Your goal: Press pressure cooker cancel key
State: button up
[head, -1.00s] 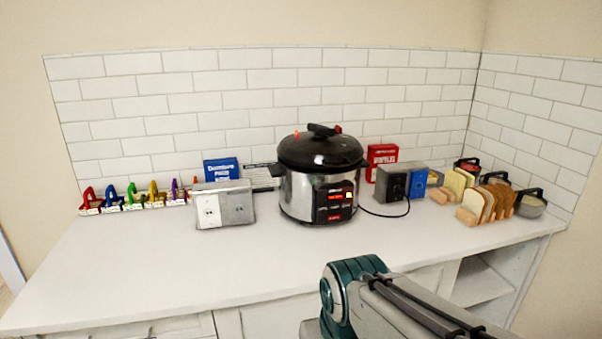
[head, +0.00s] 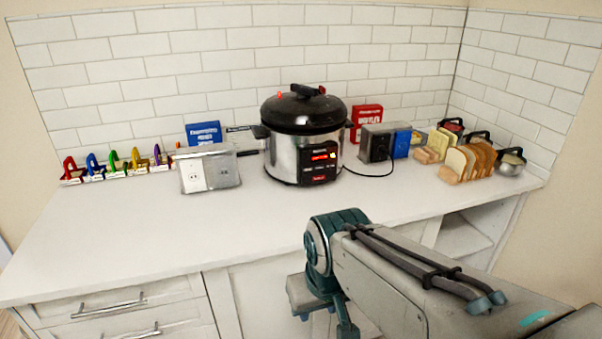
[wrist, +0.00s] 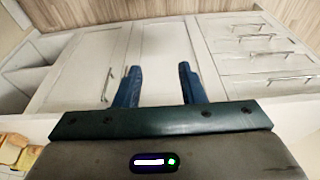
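The pressure cooker (head: 285,156) stands upright on the counter, with a black lid and a steel body. Its black control panel (head: 312,168) faces front and has a lit red display. A red key (head: 321,179) shows low on the panel; its label is too small to read, so I cannot tell which key is cancel. My gripper (head: 345,328) is low in front of the counter's front edge, well apart from the cooker. In the wrist view my gripper (wrist: 160,78) has its two fingers spread, with nothing between them. The cooker is not in the wrist view.
A metal outlet box (head: 208,172) stands left of the cooker; a dark box (head: 377,143) with a cable stands right. Bread slices (head: 458,163) are farther right. The white counter (head: 180,232) is clear in front of the cooker. Cabinet drawers (wrist: 262,60) show in the wrist view.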

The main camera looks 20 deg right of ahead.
grip_shut()
dwell(1.5)
